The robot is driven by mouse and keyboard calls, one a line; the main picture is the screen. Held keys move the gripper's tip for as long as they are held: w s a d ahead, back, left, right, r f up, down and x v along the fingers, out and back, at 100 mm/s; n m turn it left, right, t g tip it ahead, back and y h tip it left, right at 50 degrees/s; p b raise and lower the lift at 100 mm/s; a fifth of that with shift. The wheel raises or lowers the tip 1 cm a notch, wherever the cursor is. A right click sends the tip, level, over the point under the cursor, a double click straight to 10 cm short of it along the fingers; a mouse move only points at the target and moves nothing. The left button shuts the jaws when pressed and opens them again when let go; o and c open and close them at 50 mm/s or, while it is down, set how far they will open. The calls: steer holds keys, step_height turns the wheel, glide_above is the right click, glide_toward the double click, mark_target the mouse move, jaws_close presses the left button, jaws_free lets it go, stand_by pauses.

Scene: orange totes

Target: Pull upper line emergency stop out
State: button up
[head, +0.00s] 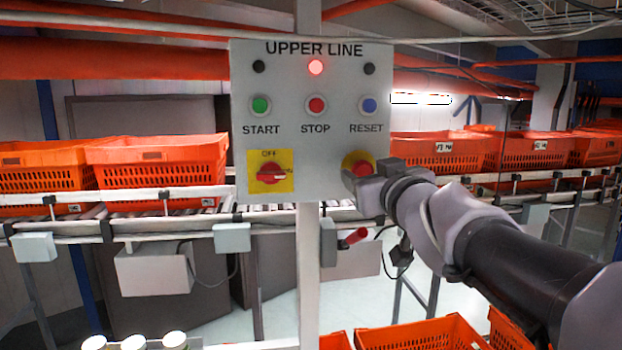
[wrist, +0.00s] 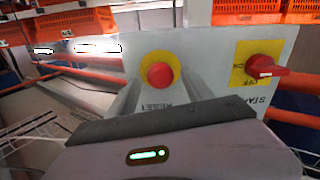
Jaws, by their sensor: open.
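The upper line control panel (head: 310,110) is a grey box on a post, seen upright in the head view and upside down in the wrist view. Its emergency stop, a round red button on a yellow plate (head: 362,162), sits at the lower right, partly covered by my gripper in the head view. In the wrist view the red button (wrist: 160,75) is in full view, ahead of my gripper (wrist: 160,85). My gripper is open, its two fingers on either side of the button in that view. Contact with it cannot be told.
A red OFF/ON rotary switch (head: 270,173) is at the panel's lower left. Start (head: 260,105), stop (head: 316,105) and reset (head: 368,105) buttons are above, under a lit red lamp (head: 316,67). Orange totes (head: 160,162) stand on a conveyor behind; more totes (head: 425,334) are below.

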steer(key=shift+w+a, duration=0.15)
steer(key=shift+w, duration=0.35)
steer(key=shift+s, duration=0.1)
jaws_close()
steer(key=shift+s+p, duration=0.45)
steer(key=shift+s, duration=0.15)
jaws_free()
steer(key=shift+s, duration=0.2)
